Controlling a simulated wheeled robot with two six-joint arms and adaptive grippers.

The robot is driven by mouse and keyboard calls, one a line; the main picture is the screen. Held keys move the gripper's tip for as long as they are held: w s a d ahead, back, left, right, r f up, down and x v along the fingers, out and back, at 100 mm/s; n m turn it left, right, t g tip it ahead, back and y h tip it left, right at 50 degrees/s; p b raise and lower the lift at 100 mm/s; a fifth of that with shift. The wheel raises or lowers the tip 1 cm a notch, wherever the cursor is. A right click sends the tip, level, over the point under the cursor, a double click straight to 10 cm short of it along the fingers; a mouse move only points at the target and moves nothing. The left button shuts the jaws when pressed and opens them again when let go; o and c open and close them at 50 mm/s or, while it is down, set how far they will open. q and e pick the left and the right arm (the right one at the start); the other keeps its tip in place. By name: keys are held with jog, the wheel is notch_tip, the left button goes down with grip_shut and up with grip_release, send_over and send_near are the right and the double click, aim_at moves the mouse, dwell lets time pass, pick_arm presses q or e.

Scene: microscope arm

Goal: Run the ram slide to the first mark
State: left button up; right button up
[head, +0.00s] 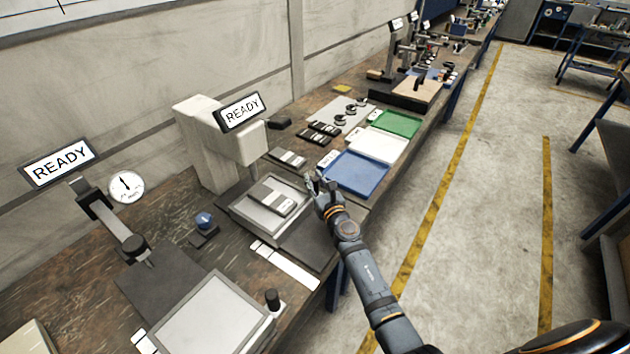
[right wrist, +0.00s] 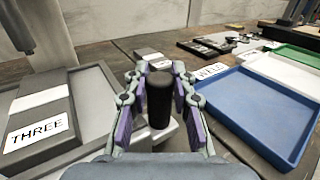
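My right gripper (head: 316,183) is at the front right corner of a grey tray station under a READY sign. In the right wrist view its two fingers (right wrist: 160,90) stand on either side of an upright black knob (right wrist: 159,102). Thin gaps seem to show beside the knob, so the fingers look open around it. A grey block labelled THREE (right wrist: 40,120) lies in the grey tray (right wrist: 95,85), left of the gripper. My left gripper is not in view.
A blue tray (head: 355,174) lies just right of the gripper, with white (head: 378,147) and green (head: 396,124) trays beyond. A pale press head (head: 232,139) overhangs the grey tray. A nearer station has a similar black knob (head: 272,299). The floor aisle is clear.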

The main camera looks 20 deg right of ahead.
grip_shut()
jog(key=shift+w+a+f, duration=0.1)
jog(key=shift+w+a, duration=0.15)
jog(key=shift+w, duration=0.15)
jog(key=o, duration=0.7)
grip_release()
jog(key=shift+c, duration=0.2)
jog(key=s, duration=0.8)
jog(key=s+d, duration=0.1)
jog(key=s, duration=0.3)
